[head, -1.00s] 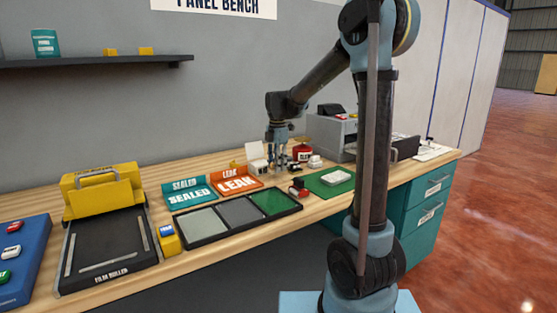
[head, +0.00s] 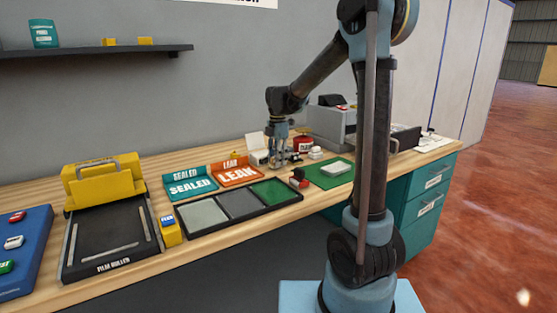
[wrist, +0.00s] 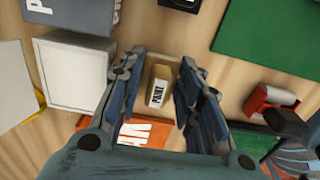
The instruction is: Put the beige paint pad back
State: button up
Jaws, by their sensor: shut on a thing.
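The beige paint pad (wrist: 158,92) is a small block with a dark label on its face. It shows between the fingers of my gripper (wrist: 160,62) in the wrist view. The gripper is shut on it. In the head view my gripper (head: 278,163) points down, low over the bench beside the white box (head: 257,152). The pad is too small and too covered by the fingers to make out there. Whether it touches the bench cannot be told.
The orange LEAK stand (head: 237,174) and teal SEALED stand (head: 190,184) are left of the gripper. A three-part tray (head: 240,206) lies in front. A red-and-white piece (wrist: 270,100) and green mat (wrist: 265,40) lie right. A grey machine (head: 332,128) stands behind.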

jog(key=shift+f, duration=0.4)
jog(key=o, duration=1.8)
jog(key=shift+o, duration=0.8)
jog(key=shift+r, duration=0.1)
jog(key=shift+r, duration=3.9)
